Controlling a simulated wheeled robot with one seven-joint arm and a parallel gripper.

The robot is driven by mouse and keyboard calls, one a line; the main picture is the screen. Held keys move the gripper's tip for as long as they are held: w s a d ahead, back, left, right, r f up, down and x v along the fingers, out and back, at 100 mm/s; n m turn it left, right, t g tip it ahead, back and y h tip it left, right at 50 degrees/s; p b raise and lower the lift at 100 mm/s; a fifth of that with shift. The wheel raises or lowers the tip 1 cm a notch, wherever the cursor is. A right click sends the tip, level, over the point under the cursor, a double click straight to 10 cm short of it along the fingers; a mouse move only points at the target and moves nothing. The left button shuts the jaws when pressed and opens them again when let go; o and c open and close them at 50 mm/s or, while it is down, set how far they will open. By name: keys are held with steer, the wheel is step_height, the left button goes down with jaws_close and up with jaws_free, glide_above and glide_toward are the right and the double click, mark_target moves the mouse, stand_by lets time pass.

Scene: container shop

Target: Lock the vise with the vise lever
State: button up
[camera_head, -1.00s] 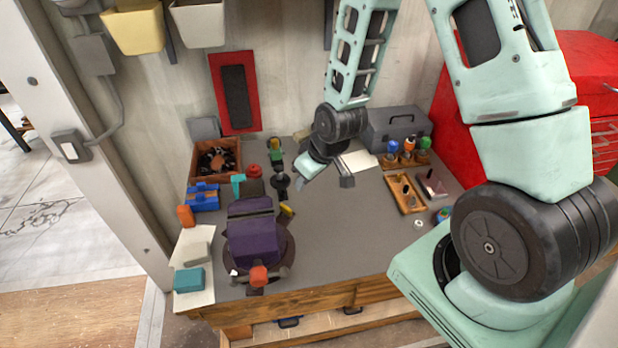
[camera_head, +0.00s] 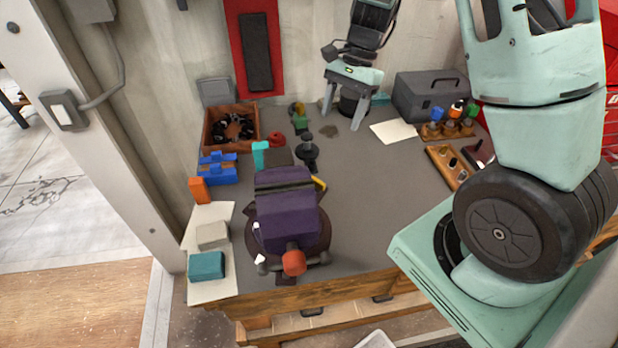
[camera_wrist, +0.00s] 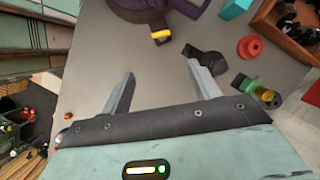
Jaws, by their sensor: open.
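The purple vise (camera_head: 287,213) stands on a dark round base at the front left of the grey workbench (camera_head: 360,215). An orange-red knob (camera_head: 293,262) and a dark crossbar (camera_head: 318,261) are at its front; I cannot tell which part is the vise lever. A yellow-tipped piece (camera_head: 319,184) sticks out on the vise's right; it also shows in the wrist view (camera_wrist: 161,36). My gripper (camera_head: 345,110) is open and empty at the back of the bench, apart from the vise. In the wrist view my gripper (camera_wrist: 161,73) points toward the vise's edge (camera_wrist: 187,7).
A black upright piece (camera_head: 307,152) stands behind the vise; it is close to one fingertip in the wrist view (camera_wrist: 204,60). An open parts box (camera_head: 208,130), blue blocks (camera_head: 218,170) and a grey toolbox (camera_head: 428,98) stand around. The bench right of the vise is clear.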

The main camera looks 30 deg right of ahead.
steer(key=p, duration=0.4)
glide_toward(318, 180)
steer(key=x, duration=0.9)
steer(key=shift+d, duration=0.15)
steer(key=c, duration=1)
steer(key=shift+m+b, duration=0.3)
steer(key=shift+b, duration=0.2)
